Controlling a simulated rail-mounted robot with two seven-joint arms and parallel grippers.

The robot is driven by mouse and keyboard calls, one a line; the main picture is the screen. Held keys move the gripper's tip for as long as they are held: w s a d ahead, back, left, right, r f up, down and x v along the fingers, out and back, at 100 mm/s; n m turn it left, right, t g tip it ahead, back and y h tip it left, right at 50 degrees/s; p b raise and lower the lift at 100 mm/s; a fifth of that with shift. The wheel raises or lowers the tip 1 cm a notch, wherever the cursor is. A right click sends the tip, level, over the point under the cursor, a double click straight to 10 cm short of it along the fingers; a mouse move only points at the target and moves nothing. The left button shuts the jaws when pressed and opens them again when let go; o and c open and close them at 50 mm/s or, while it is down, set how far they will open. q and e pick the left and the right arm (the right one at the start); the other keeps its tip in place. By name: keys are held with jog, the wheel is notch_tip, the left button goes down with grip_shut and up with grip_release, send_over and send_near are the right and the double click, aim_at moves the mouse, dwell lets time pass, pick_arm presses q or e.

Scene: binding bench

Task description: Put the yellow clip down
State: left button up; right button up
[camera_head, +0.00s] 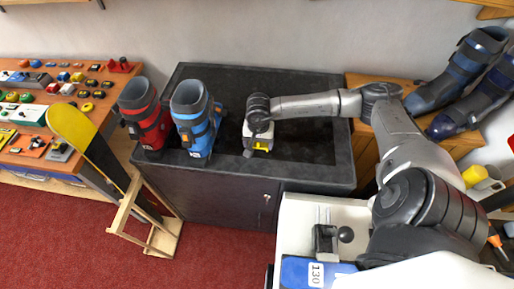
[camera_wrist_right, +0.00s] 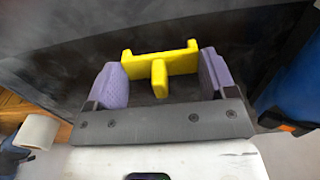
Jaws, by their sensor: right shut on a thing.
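The yellow clip (camera_wrist_right: 159,66) is an E-shaped piece with a short middle prong. It sits between the two purple finger pads of my right gripper (camera_wrist_right: 161,80) in the right wrist view, and the gripper is shut on it. In the head view my right gripper (camera_head: 256,150) hangs over the dark bench top (camera_head: 308,148), right of the blue boot. A bit of the yellow clip (camera_head: 262,145) shows there beside the gripper. I cannot tell whether the clip touches the bench. My left gripper is not in view.
A blue ski boot (camera_head: 196,125) and a red ski boot (camera_head: 145,115) stand on the bench's left part. Dark blue boots (camera_head: 450,80) stand at the right. An orange table (camera_head: 20,150) with many small parts is at the left. The bench behind my gripper looks clear.

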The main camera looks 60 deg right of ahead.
aim_at(257, 155)
jog(key=shift+w+f, duration=0.2)
jog(key=shift+w, duration=0.1)
jog(key=shift+a+f+p, duration=0.1)
jog(key=shift+f+p, duration=0.25)
jog(key=shift+f, duration=1.6)
jog(key=shift+f, duration=0.15)
jog(key=o, duration=0.9)
jog(key=shift+c, duration=0.2)
